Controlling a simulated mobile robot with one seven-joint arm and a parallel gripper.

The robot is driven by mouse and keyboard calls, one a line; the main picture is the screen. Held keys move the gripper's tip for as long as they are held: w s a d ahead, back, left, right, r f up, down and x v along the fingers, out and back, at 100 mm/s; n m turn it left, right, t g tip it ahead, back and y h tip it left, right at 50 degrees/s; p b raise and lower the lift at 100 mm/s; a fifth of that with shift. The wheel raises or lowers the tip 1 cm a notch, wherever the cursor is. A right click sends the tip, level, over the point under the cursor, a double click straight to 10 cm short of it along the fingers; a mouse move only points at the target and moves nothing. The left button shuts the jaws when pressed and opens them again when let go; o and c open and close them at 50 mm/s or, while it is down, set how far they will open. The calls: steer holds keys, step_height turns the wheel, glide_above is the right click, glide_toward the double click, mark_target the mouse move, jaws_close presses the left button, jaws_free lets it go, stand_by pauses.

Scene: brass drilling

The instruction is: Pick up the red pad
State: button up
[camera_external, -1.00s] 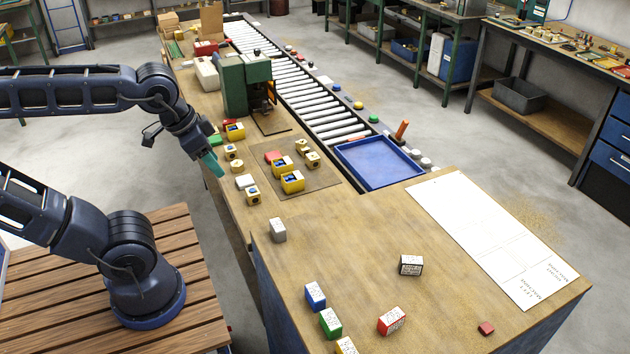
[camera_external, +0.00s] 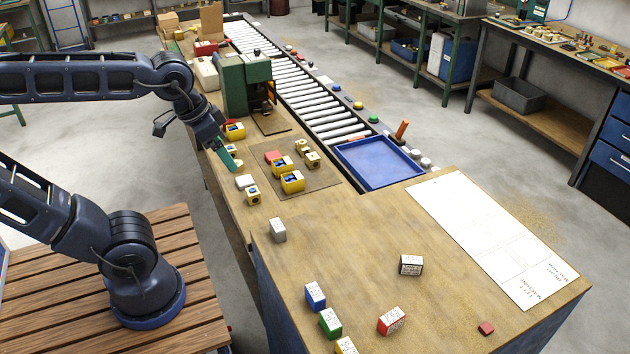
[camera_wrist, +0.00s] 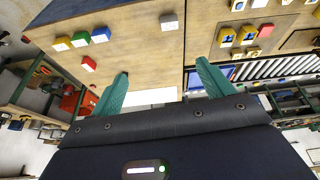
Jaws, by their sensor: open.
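A flat red pad (camera_external: 273,157) lies on the brown mat (camera_external: 321,182) on the bench, beside several yellow and wooden parts. What looks like the same pad shows at the upper right of the wrist view (camera_wrist: 265,29). A smaller red piece (camera_external: 486,328) lies alone near the bench's front right corner; I cannot tell for sure which one the task names. My gripper (camera_external: 232,160), with teal fingers, is above the bench's left edge, left of the mat and apart from the pad. In the wrist view my gripper (camera_wrist: 162,66) is open and empty.
A green machine (camera_external: 233,84) stands behind. A blue tray (camera_external: 380,163) is to the right. Labelled red (camera_external: 391,320) and green (camera_external: 330,323) blocks stand in front.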

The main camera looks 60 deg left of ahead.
steer(key=w+a+n+g, duration=0.1)
steer(key=w+a+n, duration=0.3)
steer(key=w+a, duration=0.5)
steer(key=w+a+n+g, duration=0.25)
steer(key=w+a, duration=0.45)
steer(key=w, duration=0.5)
steer(key=n+h, duration=0.4)
steer(key=n, duration=0.7)
glide_above(273, 155)
steer(key=a, duration=0.3)
steer(key=shift+g, duration=0.35)
steer(key=f, duration=3.4)
steer(key=shift+a+f, duration=0.2)
steer(key=shift+f, duration=0.2)
steer(key=shift+d+x, duration=0.25)
steer(key=shift+x, duration=1.15)
steer(key=shift+d+x, duration=0.25)
steer(key=shift+x, duration=1.2)
steer(key=shift+r, duration=0.2)
steer(key=shift+c, duration=0.4)
